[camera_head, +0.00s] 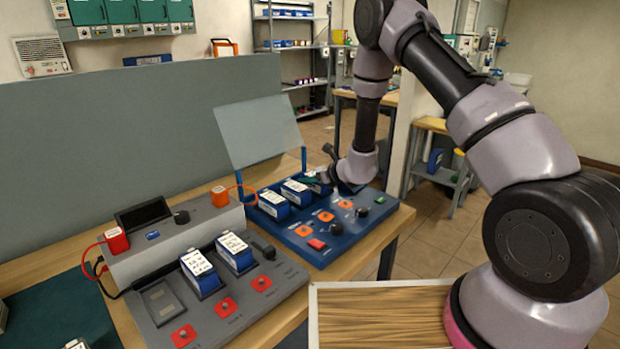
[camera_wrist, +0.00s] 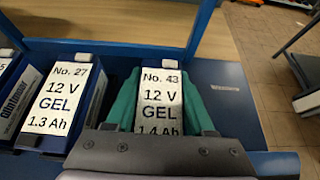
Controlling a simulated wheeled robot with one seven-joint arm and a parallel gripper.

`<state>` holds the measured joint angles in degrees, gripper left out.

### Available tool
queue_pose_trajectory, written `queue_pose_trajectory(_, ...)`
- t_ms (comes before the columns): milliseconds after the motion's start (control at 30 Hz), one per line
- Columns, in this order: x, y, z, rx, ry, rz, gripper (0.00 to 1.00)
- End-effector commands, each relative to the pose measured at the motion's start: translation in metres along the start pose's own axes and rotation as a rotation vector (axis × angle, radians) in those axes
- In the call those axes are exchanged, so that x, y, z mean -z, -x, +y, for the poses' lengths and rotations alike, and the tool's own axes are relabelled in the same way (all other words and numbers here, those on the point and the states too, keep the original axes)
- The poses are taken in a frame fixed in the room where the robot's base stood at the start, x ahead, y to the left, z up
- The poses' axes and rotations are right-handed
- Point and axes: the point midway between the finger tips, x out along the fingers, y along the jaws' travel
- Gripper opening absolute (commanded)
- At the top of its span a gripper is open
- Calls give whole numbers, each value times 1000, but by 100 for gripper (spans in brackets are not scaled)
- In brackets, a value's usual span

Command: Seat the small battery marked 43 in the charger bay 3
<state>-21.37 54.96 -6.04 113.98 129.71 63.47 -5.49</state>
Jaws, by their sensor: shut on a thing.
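My gripper (camera_wrist: 158,98) has green fingers closed on the two sides of the small battery marked No. 43 (camera_wrist: 160,92), whose label reads 12 V GEL 1.4 Ah. In the head view my gripper (camera_head: 322,176) is at the right end of a row of batteries on the blue charger (camera_head: 331,252). Battery No. 43 is mostly hidden there by my gripper. It is in line with its neighbour, battery No. 27 (camera_wrist: 56,100), with a gap between them. I cannot tell whether its base is fully down in a bay.
A clear lid (camera_head: 255,132) stands raised behind the blue charger. A grey charger (camera_head: 205,318) in front holds two batteries and has one empty bay (camera_head: 163,302) at its left. A grey partition (camera_head: 100,160) runs along the back. A wooden board (camera_head: 380,315) lies at the front.

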Motion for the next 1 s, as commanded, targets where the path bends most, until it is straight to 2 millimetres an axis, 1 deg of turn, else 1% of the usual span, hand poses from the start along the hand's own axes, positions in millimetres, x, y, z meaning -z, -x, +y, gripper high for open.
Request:
queue_pose_trajectory(33,-1,0,0,0,0,-2,61)
queue_pose_trajectory(67,-1,0,0,0,0,-2,66)
queue_pose_trajectory(333,1,0,0,0,0,2,66)
queue_pose_trajectory(433,1,4,0,0,0,2,66)
queue_pose_trajectory(1000,0,49,-1,1,-1,0,66)
